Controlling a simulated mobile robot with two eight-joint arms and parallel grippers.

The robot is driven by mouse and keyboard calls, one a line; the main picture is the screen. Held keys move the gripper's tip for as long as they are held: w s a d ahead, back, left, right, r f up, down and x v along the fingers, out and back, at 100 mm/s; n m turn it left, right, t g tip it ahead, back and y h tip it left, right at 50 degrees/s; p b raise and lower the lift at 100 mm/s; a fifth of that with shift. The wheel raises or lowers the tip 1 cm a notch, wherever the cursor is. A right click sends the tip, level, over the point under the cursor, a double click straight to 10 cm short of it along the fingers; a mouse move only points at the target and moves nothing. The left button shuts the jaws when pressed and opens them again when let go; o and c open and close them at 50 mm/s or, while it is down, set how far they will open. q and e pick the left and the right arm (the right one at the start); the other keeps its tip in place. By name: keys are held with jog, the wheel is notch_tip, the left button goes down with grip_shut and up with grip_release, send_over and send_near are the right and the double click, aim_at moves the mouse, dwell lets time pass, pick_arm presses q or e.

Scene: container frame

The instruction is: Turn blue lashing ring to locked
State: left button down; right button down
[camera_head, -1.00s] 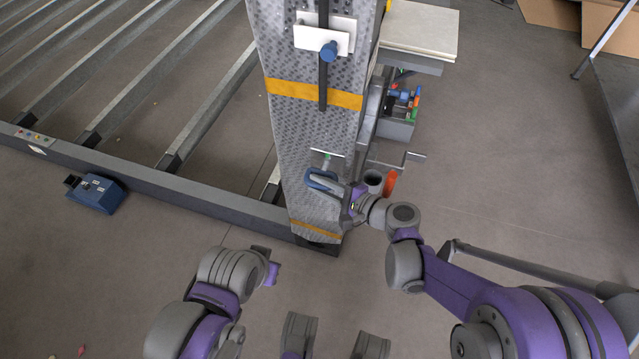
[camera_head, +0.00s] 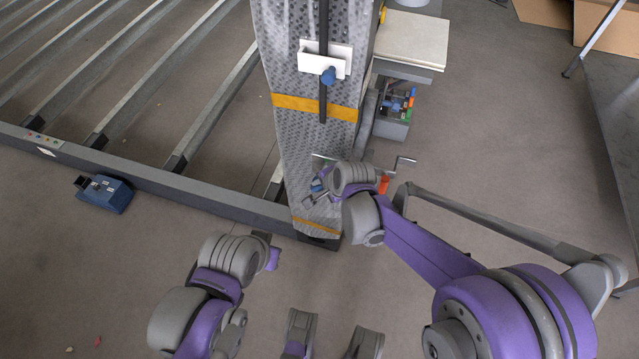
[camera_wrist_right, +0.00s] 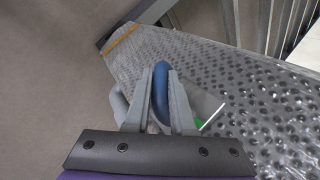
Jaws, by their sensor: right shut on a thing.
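The blue lashing ring (camera_wrist_right: 161,86) sits on the grey perforated post (camera_head: 300,150). In the right wrist view it stands between the two fingers of my right gripper (camera_wrist_right: 161,100), which is shut on it. In the head view only a small blue part of the ring (camera_head: 316,186) shows; my right wrist hides most of it. A white plate with a green mark (camera_wrist_right: 206,112) lies beside the ring in the wrist view. My left gripper (camera_head: 268,252) is at the lower left, apart from the post, and its fingers are too unclear to judge.
A white bracket with a blue knob (camera_head: 328,75) is higher on the post. Right of it are a pale board (camera_head: 412,38) and a bin of tools (camera_head: 396,110). A blue box (camera_head: 105,193) lies at left.

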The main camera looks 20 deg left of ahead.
jog(key=h, duration=0.1)
jog(key=h+p, duration=0.1)
jog(key=h, duration=0.1)
jog(key=shift+a+r+n+h, duration=0.1)
jog(key=shift+a+n+h, duration=0.1)
jog(key=shift+n+h, duration=0.1)
jog(key=shift+n+h+p, duration=0.3)
jog(key=shift+h+p, duration=0.1)
jog(key=shift+h, duration=1.5)
jog(key=shift+s+d+f, duration=0.1)
jog(key=shift+f, duration=0.1)
jog(key=c, duration=0.8)
grip_release()
jog(key=shift+o, duration=0.2)
jog(key=shift+r, duration=0.15)
jog(key=p+v, duration=0.1)
jog(key=v, duration=0.9)
jog(key=shift+a+r, duration=0.25)
jog(key=shift+a, duration=0.05)
